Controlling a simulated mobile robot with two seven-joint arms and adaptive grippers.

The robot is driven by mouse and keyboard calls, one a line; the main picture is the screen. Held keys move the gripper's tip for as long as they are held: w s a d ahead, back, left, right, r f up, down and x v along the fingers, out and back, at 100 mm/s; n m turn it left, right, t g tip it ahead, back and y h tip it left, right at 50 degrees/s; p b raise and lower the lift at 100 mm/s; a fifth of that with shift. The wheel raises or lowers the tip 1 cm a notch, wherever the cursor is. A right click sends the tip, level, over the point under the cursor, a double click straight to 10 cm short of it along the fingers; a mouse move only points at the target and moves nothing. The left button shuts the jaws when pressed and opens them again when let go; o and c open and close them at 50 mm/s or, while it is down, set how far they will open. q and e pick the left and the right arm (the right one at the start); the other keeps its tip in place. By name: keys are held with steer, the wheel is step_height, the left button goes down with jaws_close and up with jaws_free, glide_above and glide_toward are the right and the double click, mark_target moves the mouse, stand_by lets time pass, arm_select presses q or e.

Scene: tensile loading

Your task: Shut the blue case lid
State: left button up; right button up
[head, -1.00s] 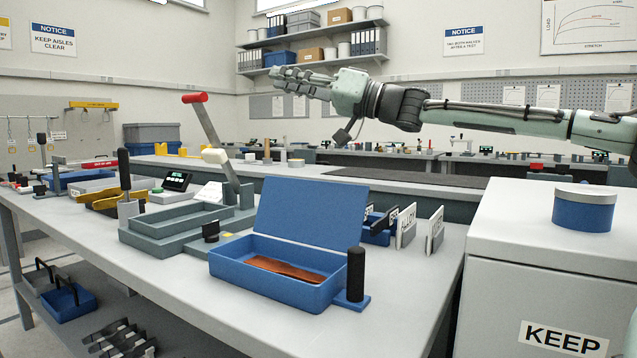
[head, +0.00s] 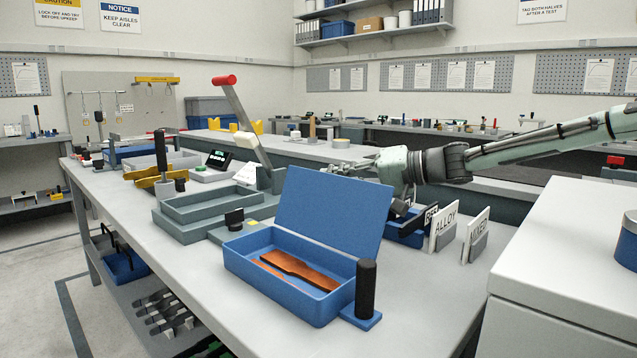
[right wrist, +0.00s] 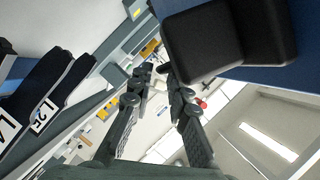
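The blue case (head: 285,277) stands on the grey bench, with flat copper-brown pieces (head: 300,269) inside. Its blue lid (head: 333,212) is raised, leaning slightly back from the rear edge. My right gripper (head: 358,170) is just behind the lid's upper right part, its fingers partly hidden by the lid. In the right wrist view its fingers (right wrist: 154,72) are apart with nothing between them. A blue surface (right wrist: 270,78), apparently the lid's back, and a dark block (right wrist: 225,40) show close by there; I cannot tell whether the gripper touches either. My left gripper is not in view.
A black post on a blue base (head: 366,290) stands by the case's right front. Labelled cards (head: 444,229) and a blue bin (head: 405,234) are behind and right. A grey fixture with a red-ended lever (head: 240,110) is left. The bench front is clear.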

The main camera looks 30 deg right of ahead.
steer(key=x, duration=0.4)
steer(key=shift+w, duration=0.1)
jaws_close()
